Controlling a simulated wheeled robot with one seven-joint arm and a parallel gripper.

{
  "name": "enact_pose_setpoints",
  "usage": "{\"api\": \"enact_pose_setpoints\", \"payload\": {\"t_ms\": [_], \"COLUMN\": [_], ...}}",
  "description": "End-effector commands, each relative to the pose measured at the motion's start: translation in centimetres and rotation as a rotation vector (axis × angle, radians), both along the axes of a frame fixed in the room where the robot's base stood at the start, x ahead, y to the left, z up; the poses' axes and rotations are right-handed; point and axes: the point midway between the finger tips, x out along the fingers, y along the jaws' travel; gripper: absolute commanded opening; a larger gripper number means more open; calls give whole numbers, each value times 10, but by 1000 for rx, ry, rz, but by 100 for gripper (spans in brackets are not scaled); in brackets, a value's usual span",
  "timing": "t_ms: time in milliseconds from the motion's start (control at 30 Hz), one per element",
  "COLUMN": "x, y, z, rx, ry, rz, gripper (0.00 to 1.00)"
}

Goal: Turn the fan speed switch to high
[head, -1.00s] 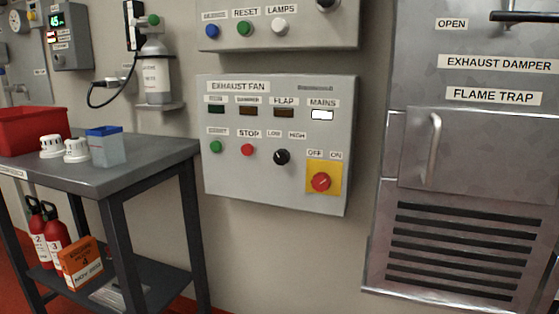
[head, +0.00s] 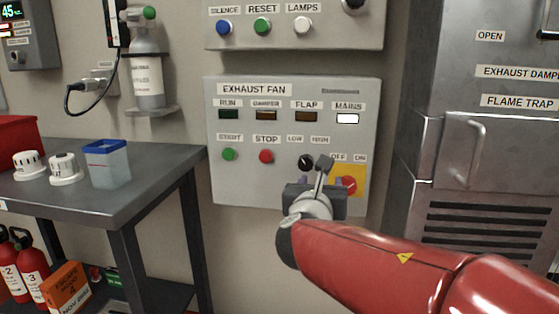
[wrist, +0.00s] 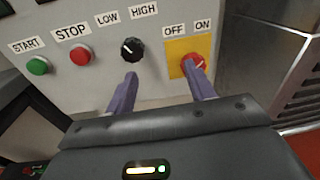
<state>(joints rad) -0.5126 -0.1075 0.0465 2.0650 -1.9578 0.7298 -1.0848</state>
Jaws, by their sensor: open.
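The fan speed switch (head: 306,161) is a round black knob under the LOW and HIGH labels on the grey exhaust fan panel (head: 230,185). In the wrist view the knob (wrist: 132,50) has a white mark that appears to point up and left, toward LOW. My gripper (wrist: 160,70) is open and empty in front of the panel. Its left finger is just below the knob in the picture; its right finger overlaps the red OFF/ON switch (wrist: 193,64). Whether that finger touches the switch, I cannot tell. In the head view my gripper (head: 320,183) partly covers the red switch.
The green START button (head: 229,154) and red STOP button (head: 266,156) are left of the knob. The MAINS lamp (head: 347,118) is lit white. A grey table (head: 110,205) stands at left; a metal cabinet (head: 490,150) stands at right.

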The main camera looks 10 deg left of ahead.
Motion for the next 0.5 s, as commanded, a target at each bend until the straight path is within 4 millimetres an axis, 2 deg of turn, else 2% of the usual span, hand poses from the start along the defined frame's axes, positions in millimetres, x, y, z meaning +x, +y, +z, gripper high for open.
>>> {"api": "enact_pose_setpoints", "payload": {"t_ms": [33,133,267,500], "x": [3,7,19,58], "y": [13,27,29,27], "z": [3,7,8,7], "rx": [-59,-132,-149,-147], "ry": [-12,-30,-35,-33], "rz": [35,72,79,76], "gripper": [54,54,54,54]}}
